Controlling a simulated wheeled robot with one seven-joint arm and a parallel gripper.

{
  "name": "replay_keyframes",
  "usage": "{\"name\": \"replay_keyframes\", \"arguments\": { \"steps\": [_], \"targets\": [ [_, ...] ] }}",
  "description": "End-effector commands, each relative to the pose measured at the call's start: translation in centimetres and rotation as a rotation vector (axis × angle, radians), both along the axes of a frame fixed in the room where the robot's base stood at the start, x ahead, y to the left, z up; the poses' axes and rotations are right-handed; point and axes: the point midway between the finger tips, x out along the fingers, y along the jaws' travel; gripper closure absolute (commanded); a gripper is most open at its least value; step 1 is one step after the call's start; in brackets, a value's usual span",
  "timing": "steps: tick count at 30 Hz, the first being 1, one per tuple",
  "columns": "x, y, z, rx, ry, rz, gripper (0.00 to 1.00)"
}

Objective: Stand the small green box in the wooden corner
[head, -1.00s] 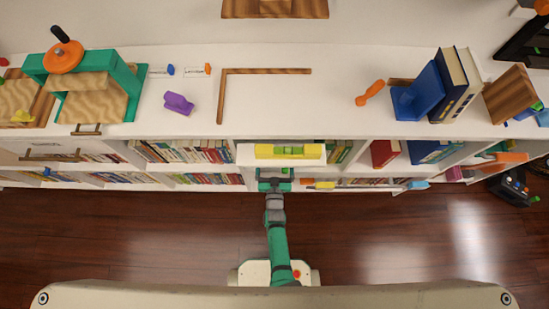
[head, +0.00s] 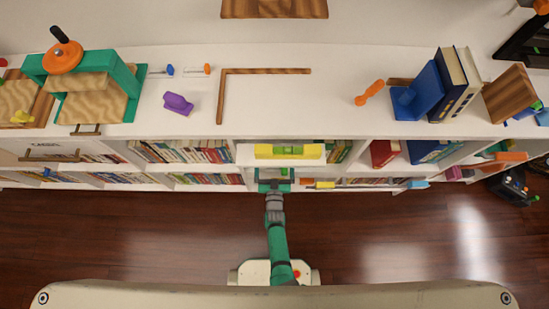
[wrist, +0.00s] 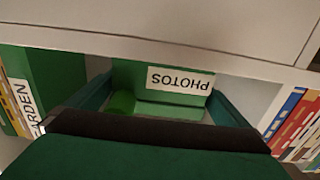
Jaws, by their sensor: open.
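The wooden corner (head: 222,96) is an L of two thin brown strips lying on the white desk top, left of centre. In the wrist view a green box (wrist: 135,78) labelled PHOTOS, upside down in the picture, stands in the shelf under the top. My gripper (wrist: 162,90) is open, with one green finger on each side of the box's front. I cannot tell whether the fingers touch it. In the head view my gripper (head: 275,179) is at the shelf front below the desk edge, with a bit of bright green showing beside it.
A yellow and green level (head: 289,151) lies just above my gripper. A green item labelled GARDEN (wrist: 35,75) is close on the left, and books (wrist: 295,125) stand on the right. A purple block (head: 178,103) lies left of the corner. The desk inside the corner is clear.

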Motion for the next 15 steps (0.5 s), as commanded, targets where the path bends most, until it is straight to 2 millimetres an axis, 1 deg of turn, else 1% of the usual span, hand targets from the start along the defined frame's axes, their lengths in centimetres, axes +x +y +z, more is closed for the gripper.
{"name": "replay_keyframes", "arguments": {
  "steps": [5,12,15],
  "targets": [
    [-2.2,-0.1,0.0,-0.001,0.002,-0.001,0.0],
    [-7.1,-0.1,0.0,0.0,0.002,-0.001,0.0],
    [-8.8,-0.1,0.0,0.0,0.002,-0.001,0.0]
  ]
}}
